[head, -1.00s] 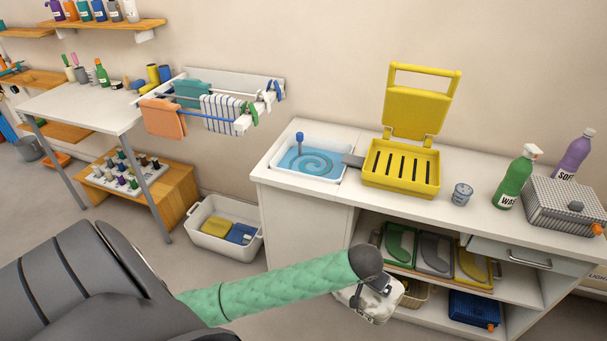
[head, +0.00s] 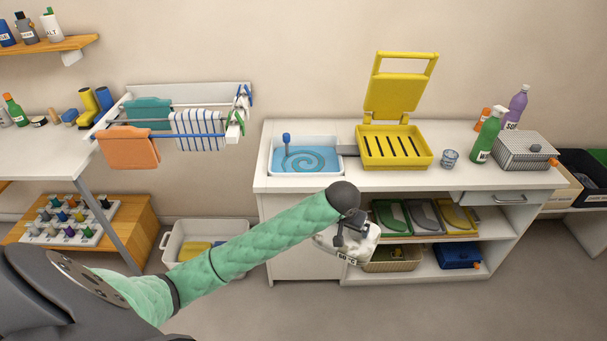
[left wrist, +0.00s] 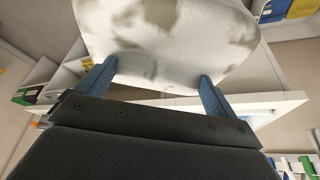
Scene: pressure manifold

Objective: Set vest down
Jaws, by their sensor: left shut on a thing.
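The vest (head: 330,240) is a white bundle with grey-brown stains and a small tag reading 60 °C. My left gripper (head: 352,234) is shut on it and holds it up in front of the white counter's open shelves. In the left wrist view the stained vest (left wrist: 165,35) lies between the two blue fingers of the left gripper (left wrist: 155,78). The vest's far side is hidden. My right gripper is not in view.
A white counter (head: 400,180) carries a blue-swirl basin (head: 305,158), an open yellow press (head: 395,147), a small cup (head: 450,158), bottles and a grey box (head: 524,150). A wicker basket (head: 390,262) sits below. A drying rack (head: 170,130) hangs left; a white bin (head: 200,232) stands below.

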